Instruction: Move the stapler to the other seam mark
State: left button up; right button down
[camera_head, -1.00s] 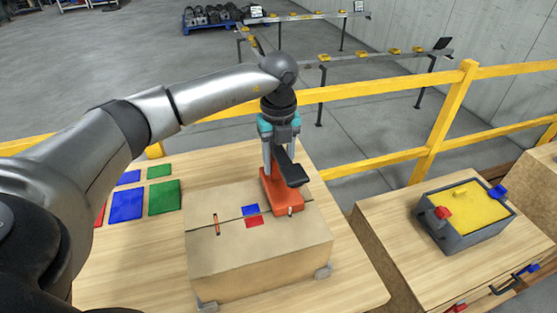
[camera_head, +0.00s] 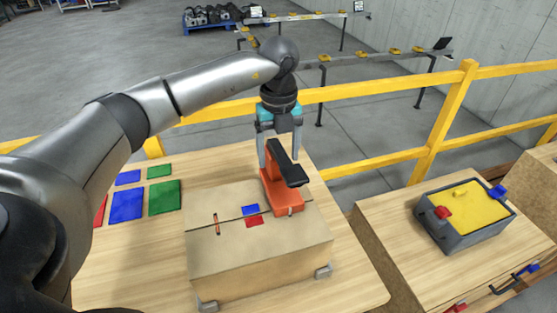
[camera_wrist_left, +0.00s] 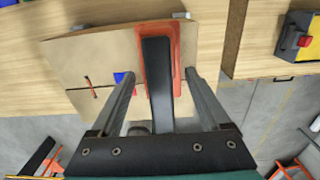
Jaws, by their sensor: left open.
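The stapler has an orange base (camera_head: 288,200) and a black handle (camera_head: 286,163). It stands on the right part of the cardboard box's (camera_head: 220,255) top, across the seam. My left gripper (camera_head: 281,155) is above the stapler, pointing down, with its fingers open on either side of the black handle. In the left wrist view, the handle (camera_wrist_left: 157,75) lies between the two fingers (camera_wrist_left: 160,80), with gaps on both sides. A blue patch (camera_head: 251,210) and a red patch (camera_head: 254,222) flank the seam beside the stapler. A thin orange mark (camera_head: 217,223) crosses the seam farther left.
Blue and green flat squares (camera_head: 165,198) lie on the wooden table (camera_head: 130,265) left of the box. A grey bin with a yellow top (camera_head: 465,208) stands on a separate table at right. A yellow railing (camera_head: 400,160) runs behind the tables.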

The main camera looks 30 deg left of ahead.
pick_arm(q)
notch_tip(320, 180, up, 10)
jog(key=shift+f, duration=0.15)
jog(key=shift+c, duration=0.3)
dwell(0.9)
